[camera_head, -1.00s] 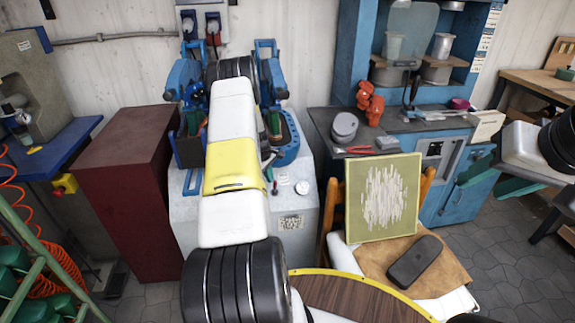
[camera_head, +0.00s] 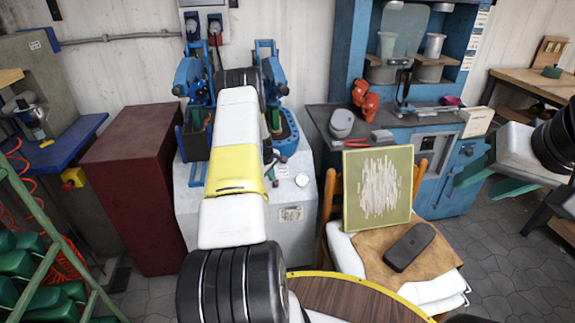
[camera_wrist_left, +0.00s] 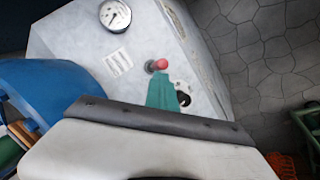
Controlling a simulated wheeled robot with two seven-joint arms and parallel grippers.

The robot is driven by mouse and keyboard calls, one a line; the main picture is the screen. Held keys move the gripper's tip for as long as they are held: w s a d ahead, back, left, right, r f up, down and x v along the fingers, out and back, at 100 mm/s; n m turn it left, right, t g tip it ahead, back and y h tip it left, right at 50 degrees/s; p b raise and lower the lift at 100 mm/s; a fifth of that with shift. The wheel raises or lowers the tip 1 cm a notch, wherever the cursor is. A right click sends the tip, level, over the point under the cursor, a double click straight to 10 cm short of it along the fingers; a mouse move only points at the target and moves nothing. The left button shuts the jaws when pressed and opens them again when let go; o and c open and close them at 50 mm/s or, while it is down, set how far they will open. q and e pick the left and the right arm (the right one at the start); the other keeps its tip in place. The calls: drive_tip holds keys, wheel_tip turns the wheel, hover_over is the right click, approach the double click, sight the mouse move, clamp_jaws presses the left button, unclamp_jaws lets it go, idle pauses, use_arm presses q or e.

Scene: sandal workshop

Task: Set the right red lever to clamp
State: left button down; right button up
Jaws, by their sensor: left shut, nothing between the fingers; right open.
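A red-knobbed lever (camera_wrist_left: 156,65) stands on the grey machine face in the left wrist view. My left gripper (camera_wrist_left: 160,80) shows there as green fingers, shut and empty, right beside the red knob; I cannot tell whether they touch it. A small dark part (camera_wrist_left: 184,98) shows beside the fingers. My right gripper (camera_head: 472,182) is open and empty at the right, away from the machine.
A gauge (camera_wrist_left: 115,15) sits on the machine face near the lever. Blue clamp parts (camera_head: 288,128) flank my left arm. A dark red cabinet (camera_head: 135,195) stands left of the machine. A chair holds a framed board (camera_head: 378,190) and a dark sole-shaped piece (camera_head: 409,248).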

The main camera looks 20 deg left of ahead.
use_arm(q)
drive_tip(key=shift+s+d+f, duration=0.4)
drive_tip(key=shift+s+f, duration=0.05)
drive_tip(key=shift+s, duration=0.05)
drive_tip(key=shift+w+a, duration=0.1)
drive_tip(key=shift+w+a+r, duration=0.15)
drive_tip(key=shift+w+a, duration=0.2)
drive_tip(key=shift+w, duration=0.2)
drive_tip(key=s+r, duration=0.8)
drive_tip(key=shift+s+a, duration=0.15)
